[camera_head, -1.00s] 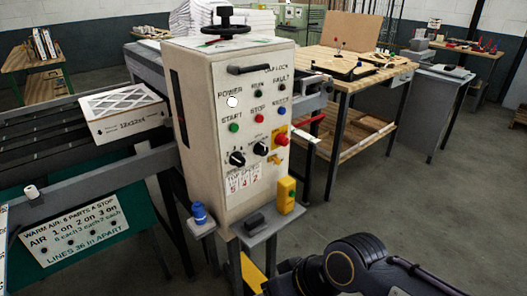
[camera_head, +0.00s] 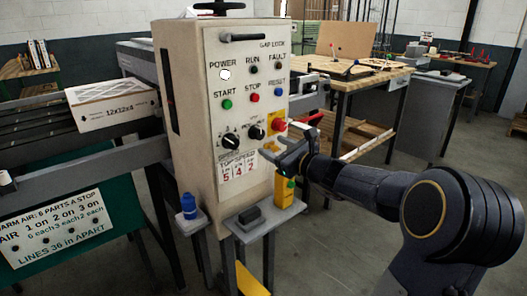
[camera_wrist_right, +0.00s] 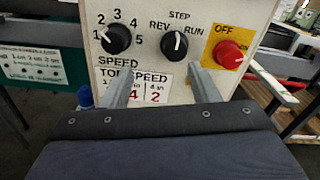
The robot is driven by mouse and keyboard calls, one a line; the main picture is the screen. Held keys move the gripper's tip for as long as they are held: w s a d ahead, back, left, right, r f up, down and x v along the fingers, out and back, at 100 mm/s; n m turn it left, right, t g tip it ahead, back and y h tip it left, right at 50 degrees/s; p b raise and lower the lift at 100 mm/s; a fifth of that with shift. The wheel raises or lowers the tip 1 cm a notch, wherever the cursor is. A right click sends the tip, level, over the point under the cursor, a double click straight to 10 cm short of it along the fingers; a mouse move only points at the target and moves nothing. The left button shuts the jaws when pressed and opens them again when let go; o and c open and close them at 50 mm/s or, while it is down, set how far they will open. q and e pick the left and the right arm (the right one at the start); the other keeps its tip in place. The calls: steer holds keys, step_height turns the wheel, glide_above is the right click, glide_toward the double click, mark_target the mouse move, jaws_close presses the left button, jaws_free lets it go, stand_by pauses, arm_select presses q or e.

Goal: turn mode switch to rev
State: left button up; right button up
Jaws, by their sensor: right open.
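The mode switch (camera_head: 256,132) is a round black knob on the pale control panel (camera_head: 213,150). In the right wrist view the mode switch (camera_wrist_right: 174,44) has REV at its left, STEP above and RUN at its right. Its white pointer is near upright, roughly toward STEP. My right gripper (camera_head: 283,151) is in front of the panel's lower right, open and empty. In the right wrist view its two fingers (camera_wrist_right: 161,72) are apart, their tips below the switch and not visibly touching it. My left gripper is not in view.
The speed knob (camera_wrist_right: 116,39) is left of the switch and the red off button (camera_wrist_right: 228,54) is right of it. A yellow box (camera_head: 284,192) and a blue-capped item (camera_head: 189,206) stand below the panel. A boxed filter (camera_head: 115,105) lies on the conveyor at left.

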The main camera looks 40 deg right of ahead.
mark_target(261, 136)
steer(key=shift+m+h, duration=0.4)
steer(key=shift+m, duration=0.3)
steer(key=w, duration=0.2)
steer(key=w+d, duration=0.1)
steer(key=w, duration=0.5)
steer(key=shift+w+d+f+p, duration=0.1)
steer(key=shift+d+f+p, duration=0.1)
steer(key=shift+d+p, duration=0.15)
steer(key=c, duration=1)
